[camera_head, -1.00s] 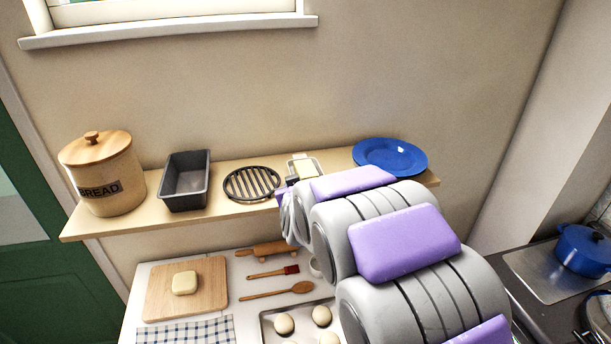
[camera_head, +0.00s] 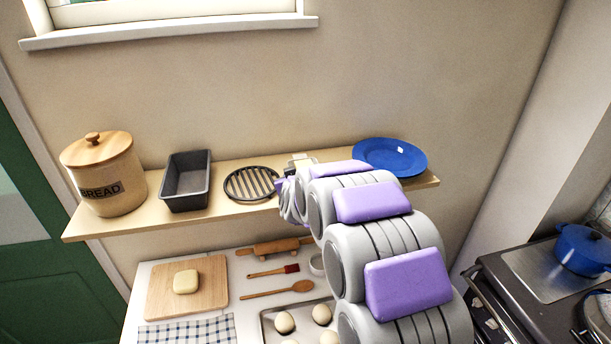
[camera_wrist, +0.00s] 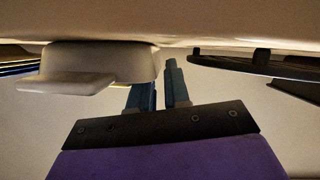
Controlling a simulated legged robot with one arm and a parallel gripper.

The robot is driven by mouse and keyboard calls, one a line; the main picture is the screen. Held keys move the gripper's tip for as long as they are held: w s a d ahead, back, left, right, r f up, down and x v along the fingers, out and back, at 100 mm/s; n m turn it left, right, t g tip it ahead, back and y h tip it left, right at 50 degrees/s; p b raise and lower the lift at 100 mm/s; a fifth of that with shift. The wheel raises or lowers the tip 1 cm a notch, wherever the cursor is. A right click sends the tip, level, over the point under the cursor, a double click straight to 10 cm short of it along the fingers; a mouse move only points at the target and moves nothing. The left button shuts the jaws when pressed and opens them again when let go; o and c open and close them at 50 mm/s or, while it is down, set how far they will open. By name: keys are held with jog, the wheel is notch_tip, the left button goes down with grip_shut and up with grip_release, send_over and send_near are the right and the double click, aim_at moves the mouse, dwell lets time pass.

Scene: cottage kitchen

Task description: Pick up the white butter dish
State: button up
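The white butter dish (camera_head: 302,158) is on the wall shelf, between the round black trivet and the blue plate. My arm hides most of it in the head view. In the wrist view the dish (camera_wrist: 100,62) is large, left of centre, with a flat tab on its left. My gripper (camera_wrist: 160,85) shows two dark fingers with a narrow gap between them. The right finger reaches up beside the dish's right end. The left finger's tip is hidden at the dish's lower edge, so contact is unclear. I see nothing clamped between the fingers.
The wooden shelf (camera_head: 225,210) also holds a bread crock (camera_head: 104,175), a grey loaf tin (camera_head: 187,181), the black trivet (camera_head: 251,183) and a blue plate (camera_head: 390,156). The trivet also shows in the wrist view (camera_wrist: 262,66). A worktop with baking things lies below.

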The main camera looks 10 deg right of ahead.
jog(key=shift+x, duration=1)
jog(key=shift+s, duration=0.1)
grip_shut()
